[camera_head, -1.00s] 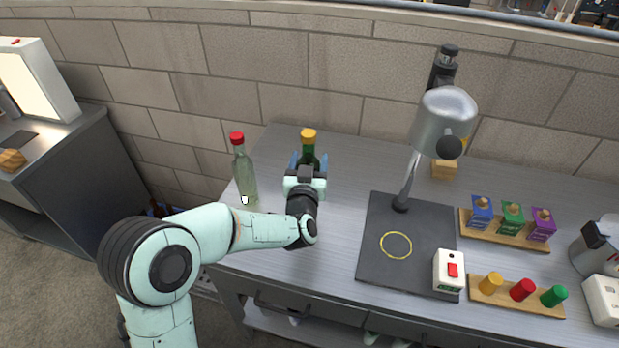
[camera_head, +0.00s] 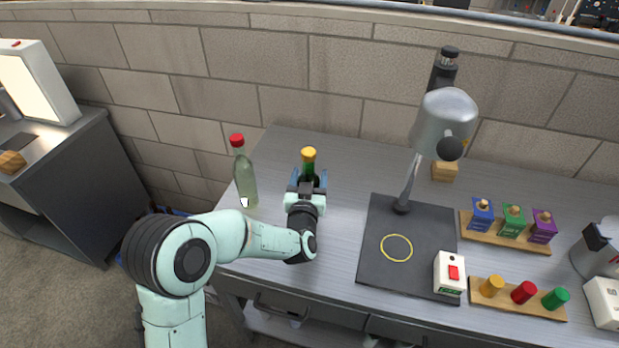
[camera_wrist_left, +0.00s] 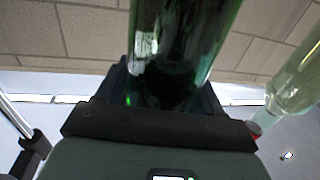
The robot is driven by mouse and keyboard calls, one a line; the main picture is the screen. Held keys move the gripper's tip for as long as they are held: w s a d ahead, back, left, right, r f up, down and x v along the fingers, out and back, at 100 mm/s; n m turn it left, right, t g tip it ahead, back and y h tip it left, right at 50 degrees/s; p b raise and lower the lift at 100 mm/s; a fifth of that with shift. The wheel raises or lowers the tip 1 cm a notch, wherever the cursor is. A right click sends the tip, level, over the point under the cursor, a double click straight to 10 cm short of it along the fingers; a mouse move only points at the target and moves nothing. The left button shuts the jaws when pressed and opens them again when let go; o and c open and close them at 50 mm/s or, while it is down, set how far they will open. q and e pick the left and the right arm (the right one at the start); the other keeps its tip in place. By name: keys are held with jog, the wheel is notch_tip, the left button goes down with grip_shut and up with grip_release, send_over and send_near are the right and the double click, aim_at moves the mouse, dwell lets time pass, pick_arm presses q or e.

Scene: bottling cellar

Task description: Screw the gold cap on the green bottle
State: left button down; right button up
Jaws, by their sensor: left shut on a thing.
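The green bottle (camera_head: 309,170) stands upright with a gold cap (camera_head: 308,153) showing on its top. My left gripper (camera_head: 309,184) is shut on the bottle from the front, below the neck. The bottle's dark green glass (camera_wrist_left: 182,40) fills the space between the fingers in the left wrist view. The gripper hides the bottle's base, so I cannot tell if it touches the table. How tightly the cap sits is too small to tell. My right gripper is not in view.
A clear bottle with a red cap (camera_head: 245,180) stands close left of the held bottle. A black mat (camera_head: 378,272) with a yellow ring and a lamp-like stand (camera_head: 442,120) lies to the right. A wooden rack (camera_head: 520,304) holds orange, red and green pieces. Bare tabletop lies between bottle and mat.

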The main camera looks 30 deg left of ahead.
pick_arm(q)
jog(key=shift+c, duration=0.8)
grip_release()
jog(key=shift+f, duration=0.15)
jog(key=shift+r, duration=0.2)
jog(key=b+v, duration=0.2)
jog(key=v, duration=1)
jog(key=shift+d+f, duration=0.1)
jog(key=shift+f, duration=0.05)
